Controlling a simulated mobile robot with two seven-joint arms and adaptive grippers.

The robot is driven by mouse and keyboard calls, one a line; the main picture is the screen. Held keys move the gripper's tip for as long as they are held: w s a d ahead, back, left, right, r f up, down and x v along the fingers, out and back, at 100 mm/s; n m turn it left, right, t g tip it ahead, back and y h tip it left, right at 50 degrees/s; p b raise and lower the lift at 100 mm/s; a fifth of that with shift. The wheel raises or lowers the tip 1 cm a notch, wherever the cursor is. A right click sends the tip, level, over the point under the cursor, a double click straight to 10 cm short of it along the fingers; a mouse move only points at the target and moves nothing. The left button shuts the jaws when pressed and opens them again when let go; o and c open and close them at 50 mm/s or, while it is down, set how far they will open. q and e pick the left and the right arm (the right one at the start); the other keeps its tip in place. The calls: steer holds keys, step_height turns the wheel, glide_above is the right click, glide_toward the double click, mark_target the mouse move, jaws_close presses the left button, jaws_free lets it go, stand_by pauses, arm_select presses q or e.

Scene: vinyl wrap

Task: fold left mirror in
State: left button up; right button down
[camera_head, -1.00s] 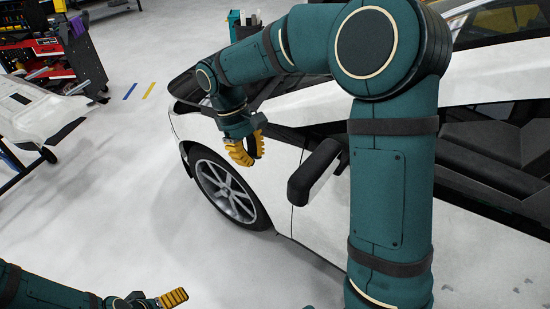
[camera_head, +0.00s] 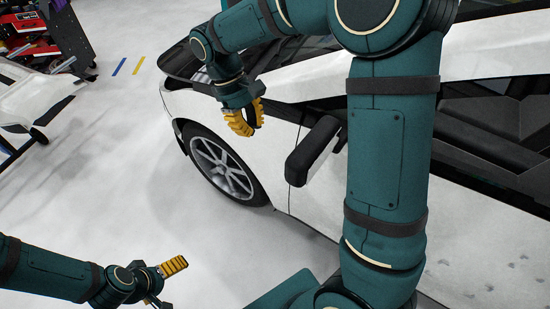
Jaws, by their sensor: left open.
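The black side mirror (camera_head: 313,146) juts out from the white car (camera_head: 265,125), ahead of the door glass. Part of its mount side lies close to my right arm's thick links in the picture. My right gripper (camera_head: 246,118), with yellow-padded fingers, hangs over the front fender, to the left of the mirror and apart from it in the picture. Its fingers overlap, so its opening is unclear. My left gripper (camera_head: 167,280) is low at the lower left, open, over the bare floor and far from the mirror. Only one yellow finger pad shows clearly.
The car's front wheel (camera_head: 222,165) is below my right gripper. A white panel on a stand (camera_head: 30,100) and a red tool cart (camera_head: 40,45) are at the upper left. The pale floor (camera_head: 120,180) between them and the car is clear.

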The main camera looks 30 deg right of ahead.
arm_select(q)
steer(key=shift+f+b, duration=0.3)
steer(key=shift+f, duration=0.15)
arm_select(e)
steer(key=s+d+f, duration=0.2)
steer(key=s+f, duration=0.4)
steer(key=f, duration=0.1)
steer(key=shift+s+d, duration=0.15)
steer(key=shift+d, duration=0.15)
steer(key=shift+f, duration=0.1)
